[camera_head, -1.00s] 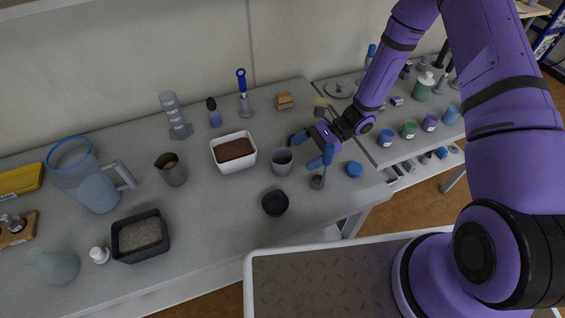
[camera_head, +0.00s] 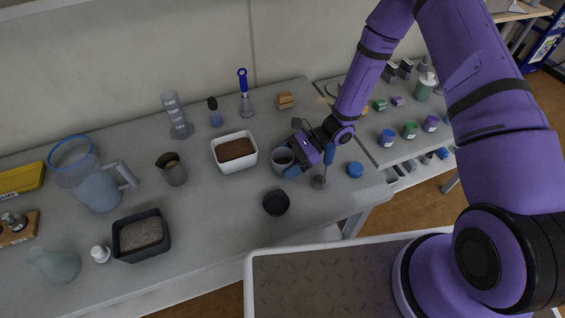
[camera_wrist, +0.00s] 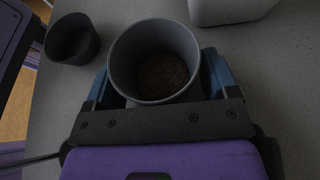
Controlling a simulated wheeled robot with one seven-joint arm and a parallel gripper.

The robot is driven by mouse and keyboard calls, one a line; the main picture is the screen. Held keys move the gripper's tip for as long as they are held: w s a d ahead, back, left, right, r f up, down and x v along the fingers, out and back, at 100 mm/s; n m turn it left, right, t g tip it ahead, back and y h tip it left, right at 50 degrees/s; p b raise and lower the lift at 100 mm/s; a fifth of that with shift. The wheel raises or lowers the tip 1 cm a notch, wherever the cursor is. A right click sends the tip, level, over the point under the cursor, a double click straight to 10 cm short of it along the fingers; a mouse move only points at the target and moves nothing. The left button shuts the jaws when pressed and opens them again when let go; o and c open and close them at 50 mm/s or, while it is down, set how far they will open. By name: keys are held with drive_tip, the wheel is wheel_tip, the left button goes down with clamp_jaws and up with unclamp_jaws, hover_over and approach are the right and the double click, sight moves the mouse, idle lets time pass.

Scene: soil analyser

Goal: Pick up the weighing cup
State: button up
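The weighing cup, which I take to be the grey cup (camera_head: 281,158), stands upright on the bench right of the white soil tub. In the wrist view the cup (camera_wrist: 122,62) has brown grainy material at its bottom. My gripper (camera_head: 292,158) is around the cup from the right, with its blue fingers on either side. In the wrist view my gripper (camera_wrist: 160,82) looks open, with the cup between the fingers. Whether a finger touches the cup is not clear.
A dark cup (camera_head: 276,203) stands close in front, and a white tub (camera_head: 222,162) of brown soil is to the left.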

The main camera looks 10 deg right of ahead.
drive_tip(key=c, duration=0.6)
drive_tip(key=shift+r, duration=0.1)
